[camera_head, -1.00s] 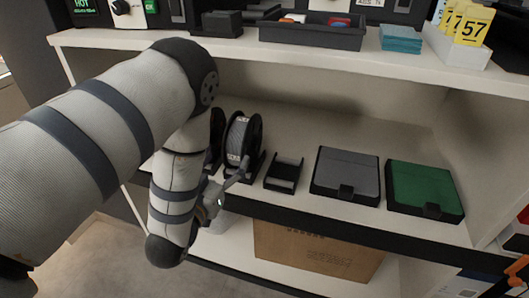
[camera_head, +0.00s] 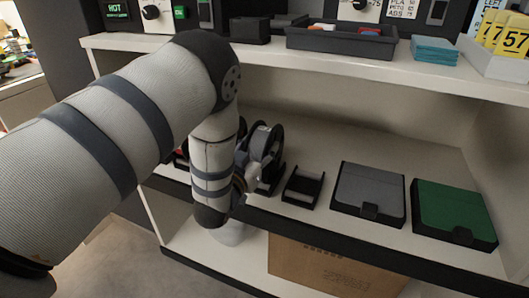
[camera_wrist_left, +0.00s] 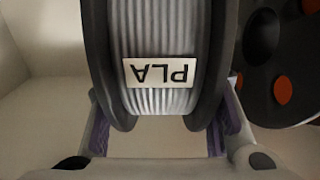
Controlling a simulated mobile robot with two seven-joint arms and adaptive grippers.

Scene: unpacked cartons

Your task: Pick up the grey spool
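The grey spool (camera_head: 262,143) has black flanges and grey filament and stands upright in a dark holder on the middle shelf. In the left wrist view, the spool (camera_wrist_left: 160,35) fills the centre, with a white "PLA" label that reads upside down. My left gripper (camera_head: 250,178) is at the spool's near side, partly hidden by my own arm. In the wrist view, the gripper (camera_wrist_left: 163,108) has its fingers apart, one beside each flange, with the spool between them. I cannot tell whether the pads touch the flanges. My right gripper is not in view.
A dark spool with orange spots (camera_wrist_left: 283,90) stands close beside the right finger in the wrist view. An empty black holder (camera_head: 303,187), a grey box (camera_head: 368,190) and a green box (camera_head: 453,210) sit to the right. The upper shelf (camera_head: 330,62) overhangs the spool.

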